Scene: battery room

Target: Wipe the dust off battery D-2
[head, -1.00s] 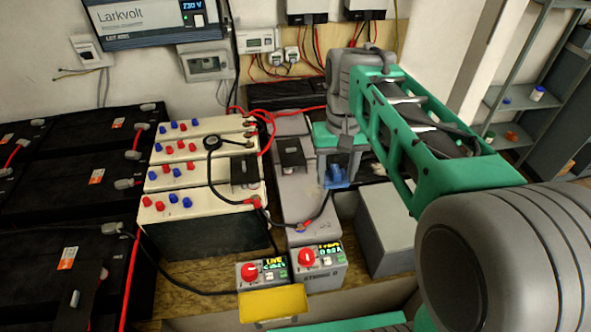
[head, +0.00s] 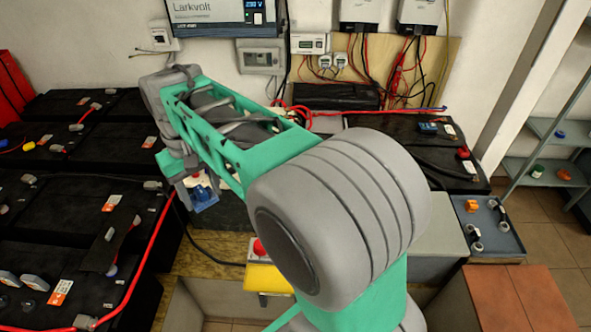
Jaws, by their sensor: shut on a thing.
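My gripper (head: 200,192) is shut on a blue thing (head: 205,197) that looks like a cloth. It is at the left middle of the head view, by the right edge of the black batteries (head: 85,215). The cream batteries are almost wholly hidden behind my arm; only small pale parts show near the gripper. I cannot tell whether the blue thing touches a battery. No D-2 label is readable and I see no clear dust, so I cannot tell which battery is D-2.
A red cable (head: 150,262) runs along the black batteries. A yellow object (head: 266,279) is at the bench front. A brown box (head: 519,296) is at front right. Wall inverters (head: 227,14) hang behind.

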